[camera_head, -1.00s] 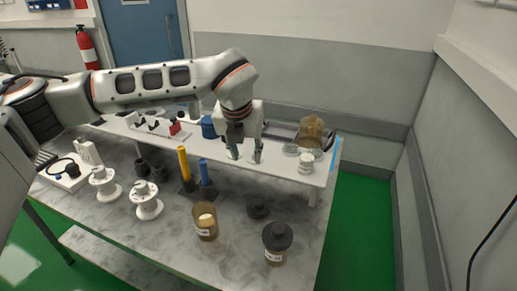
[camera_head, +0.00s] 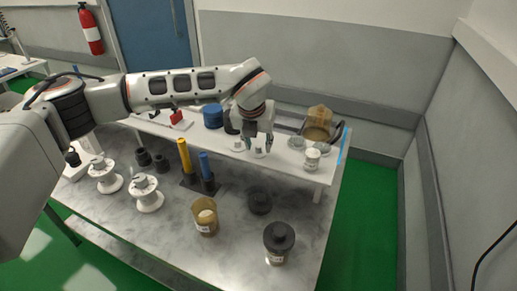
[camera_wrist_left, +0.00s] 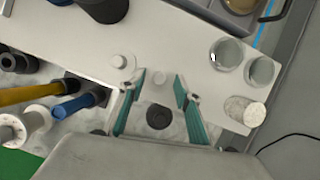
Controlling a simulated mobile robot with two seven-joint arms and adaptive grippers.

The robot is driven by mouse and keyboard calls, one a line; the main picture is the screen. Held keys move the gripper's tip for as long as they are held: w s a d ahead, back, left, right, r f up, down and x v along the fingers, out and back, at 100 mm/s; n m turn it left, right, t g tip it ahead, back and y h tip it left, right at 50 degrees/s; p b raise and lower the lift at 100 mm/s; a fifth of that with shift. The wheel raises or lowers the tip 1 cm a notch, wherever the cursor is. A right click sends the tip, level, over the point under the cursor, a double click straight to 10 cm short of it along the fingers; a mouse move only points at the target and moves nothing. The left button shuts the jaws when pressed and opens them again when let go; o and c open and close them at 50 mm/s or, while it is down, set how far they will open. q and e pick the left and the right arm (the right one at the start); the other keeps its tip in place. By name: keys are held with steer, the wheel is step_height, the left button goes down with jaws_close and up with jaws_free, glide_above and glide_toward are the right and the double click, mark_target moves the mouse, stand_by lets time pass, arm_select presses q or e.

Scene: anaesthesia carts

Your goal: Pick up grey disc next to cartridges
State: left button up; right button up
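Two small pale grey discs with raised knobs lie on the white shelf; the left one (camera_wrist_left: 122,62) is clear in the left wrist view, and the right one (camera_wrist_left: 158,87) shows between my fingers. My left gripper (camera_head: 258,142) is open just above the right disc, with its teal fingers (camera_wrist_left: 160,78) on either side of it and nothing held. I cannot tell contact. Two larger round grey glassy discs (camera_wrist_left: 226,53) (camera_wrist_left: 262,70) lie right of the gripper, beside a white cylinder (camera_head: 312,158). Which items are the cartridges is unclear. My right gripper is not in view.
Yellow (camera_head: 184,155) and blue (camera_head: 204,165) posts stand left of the gripper, in front of the shelf. Jars and white spools (camera_head: 148,194) occupy the lower bench.

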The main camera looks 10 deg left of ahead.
arm_select(q)
steer(key=shift+w+f, duration=0.1)
steer(key=shift+f, duration=0.15)
steer(key=c, duration=0.9)
